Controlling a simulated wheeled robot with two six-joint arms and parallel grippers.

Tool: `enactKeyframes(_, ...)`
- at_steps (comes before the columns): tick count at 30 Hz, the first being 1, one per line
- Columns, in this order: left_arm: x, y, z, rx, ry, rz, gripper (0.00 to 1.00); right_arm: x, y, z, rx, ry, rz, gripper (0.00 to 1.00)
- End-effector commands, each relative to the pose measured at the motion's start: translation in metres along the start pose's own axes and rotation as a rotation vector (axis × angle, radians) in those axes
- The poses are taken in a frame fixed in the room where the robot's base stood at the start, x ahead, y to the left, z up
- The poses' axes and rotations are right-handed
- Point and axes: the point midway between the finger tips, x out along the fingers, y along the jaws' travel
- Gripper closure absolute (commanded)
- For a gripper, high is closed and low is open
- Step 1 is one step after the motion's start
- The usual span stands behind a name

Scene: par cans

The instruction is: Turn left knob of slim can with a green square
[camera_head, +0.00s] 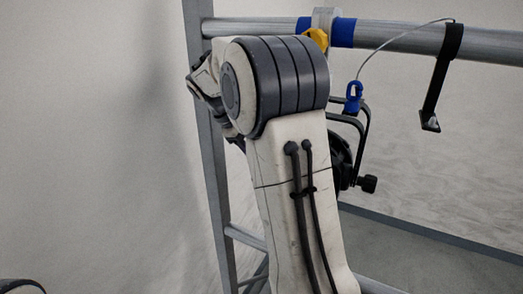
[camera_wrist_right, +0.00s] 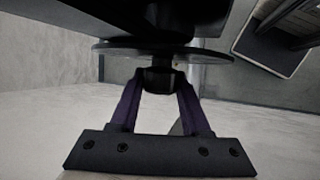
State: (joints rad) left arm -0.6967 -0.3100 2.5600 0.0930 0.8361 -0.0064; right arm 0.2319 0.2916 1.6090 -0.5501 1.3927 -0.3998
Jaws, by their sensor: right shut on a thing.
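A black can (camera_head: 341,160) hangs from the metal pipe, mostly hidden behind my right arm in the head view. A black knob (camera_head: 367,184) sticks out on its right side. No green square shows. My right gripper (camera_wrist_right: 159,76), with purple fingers, is shut on a small black knob (camera_wrist_right: 158,85) in the right wrist view. A flat black disc (camera_wrist_right: 115,50) lies just behind this knob, under a dark body. Whether this is the can's left knob cannot be told from the picture. My left gripper is not in view.
The pipe (camera_head: 400,40) bears blue bands, a yellow clamp part (camera_head: 316,38) and a black strap (camera_head: 442,75). A metal upright (camera_head: 208,150) stands at left. A pale wall lies behind.

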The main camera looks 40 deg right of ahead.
Motion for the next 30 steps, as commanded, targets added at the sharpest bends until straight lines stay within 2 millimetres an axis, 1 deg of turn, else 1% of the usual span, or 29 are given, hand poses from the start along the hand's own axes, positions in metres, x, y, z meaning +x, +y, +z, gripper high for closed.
enactKeyframes(7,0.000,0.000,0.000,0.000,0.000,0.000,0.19,-0.002,0.002,0.000,0.003,0.004,0.005,1.00)
enactKeyframes(8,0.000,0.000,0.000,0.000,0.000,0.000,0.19,-0.002,0.002,0.000,0.003,0.004,0.005,0.46)
enactKeyframes(9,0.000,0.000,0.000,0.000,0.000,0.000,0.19,-0.002,0.002,0.000,0.003,0.004,0.005,0.31)
enactKeyframes(10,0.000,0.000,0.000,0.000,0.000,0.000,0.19,-0.001,0.001,0.000,0.002,0.003,0.005,0.23)
enactKeyframes(19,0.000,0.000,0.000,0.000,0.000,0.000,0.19,-0.001,0.001,0.000,0.001,0.001,0.003,0.23)
enactKeyframes(22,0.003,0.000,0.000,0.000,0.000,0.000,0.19,-0.006,0.001,-0.001,0.002,0.003,0.004,0.23)
enactKeyframes(26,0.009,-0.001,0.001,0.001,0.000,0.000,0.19,-0.024,0.000,-0.002,0.001,0.006,0.006,0.23)
enactKeyframes(30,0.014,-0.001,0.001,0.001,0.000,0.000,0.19,-0.053,0.000,-0.002,0.002,0.007,0.006,0.23)
